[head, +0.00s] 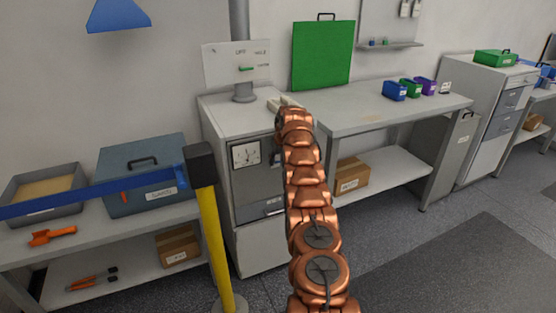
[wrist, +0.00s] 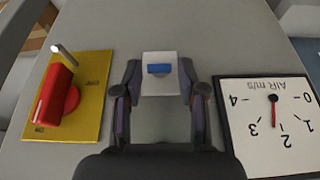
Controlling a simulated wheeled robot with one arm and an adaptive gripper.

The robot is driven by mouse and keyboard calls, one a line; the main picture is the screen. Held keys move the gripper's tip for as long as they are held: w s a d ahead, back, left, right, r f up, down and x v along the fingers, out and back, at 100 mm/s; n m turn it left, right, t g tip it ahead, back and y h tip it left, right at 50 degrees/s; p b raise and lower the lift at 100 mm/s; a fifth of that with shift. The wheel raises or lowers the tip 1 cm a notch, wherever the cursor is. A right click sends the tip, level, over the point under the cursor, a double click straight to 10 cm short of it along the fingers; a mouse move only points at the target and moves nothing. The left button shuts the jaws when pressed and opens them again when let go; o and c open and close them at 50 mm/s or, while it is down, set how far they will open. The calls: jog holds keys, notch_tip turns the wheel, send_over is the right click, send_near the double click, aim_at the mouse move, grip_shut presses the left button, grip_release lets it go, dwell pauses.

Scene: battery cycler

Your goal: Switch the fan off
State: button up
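In the wrist view a red rotary handle (wrist: 56,96) sits on a yellow plate (wrist: 91,107) at the left, with small labels that seem to read OFF and ON. A white plate with a blue rocker-like piece (wrist: 160,69) lies ahead, between my fingertips in the picture. My gripper (wrist: 160,82) is open and empty; I cannot tell whether it touches the plate. A dial marked AIR m/s (wrist: 268,124) appears upside down at the right, its needle between 2 and 3. In the head view my arm hides the gripper and much of the cabinet's (head: 222,101) right side.
A post with a white sign (head: 222,66) and green lever (head: 246,69) rises from the cabinet top. A yellow barrier post (head: 214,245) with a blue belt (head: 95,193) stands in front at the left. A bench (head: 352,118) stands right of the cabinet. Floor at right is open.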

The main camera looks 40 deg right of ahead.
grip_shut()
